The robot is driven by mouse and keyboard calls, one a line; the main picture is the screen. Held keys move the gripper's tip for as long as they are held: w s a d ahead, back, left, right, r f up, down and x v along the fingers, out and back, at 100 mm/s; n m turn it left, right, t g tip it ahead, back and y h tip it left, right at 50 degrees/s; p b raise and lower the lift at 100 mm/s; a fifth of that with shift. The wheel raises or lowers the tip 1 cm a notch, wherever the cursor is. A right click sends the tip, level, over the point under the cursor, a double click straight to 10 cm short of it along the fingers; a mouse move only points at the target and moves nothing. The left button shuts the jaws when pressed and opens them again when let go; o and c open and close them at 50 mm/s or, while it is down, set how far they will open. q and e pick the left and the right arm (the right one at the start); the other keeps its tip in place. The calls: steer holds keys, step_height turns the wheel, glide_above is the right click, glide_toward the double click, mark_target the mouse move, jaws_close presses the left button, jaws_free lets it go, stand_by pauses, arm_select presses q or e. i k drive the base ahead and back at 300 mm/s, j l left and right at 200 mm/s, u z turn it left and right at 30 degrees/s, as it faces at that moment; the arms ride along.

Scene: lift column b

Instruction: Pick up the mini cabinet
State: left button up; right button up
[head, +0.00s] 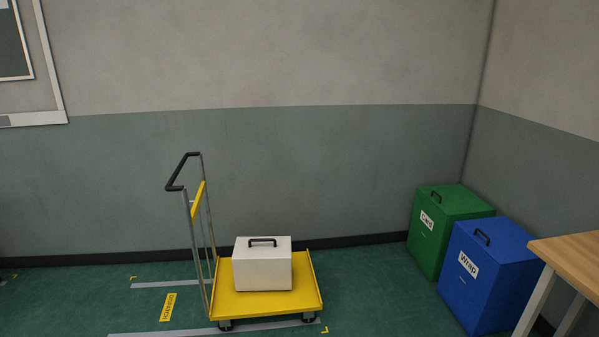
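In the head view a white box-shaped mini cabinet (262,271) with a dark handle on its top stands upright on the yellow bed of a platform trolley (301,299). The trolley has a tall metal push frame with a black handle on its left side. Neither of my grippers shows in this view, and nothing is touching the cabinet except the trolley bed under it.
A green bin (451,229) and a blue bin (487,274) stand at the right by the corner. A wooden table (571,255) juts in at the right edge. Green floor with tape marks and a yellow label (168,307) lies open left of the trolley.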

mark_target(260, 263)
steer(key=i+z, duration=0.35)
steer(key=i, duration=1.1)
steer(key=i+l+u, duration=0.1)
steer(key=i+u, duration=0.25)
steer(key=u, duration=0.15)
steer(key=i+l+u, duration=0.3)
steer(key=u, duration=0.15)
steer(key=i+l+u, duration=0.3)
steer(key=u, duration=0.2)
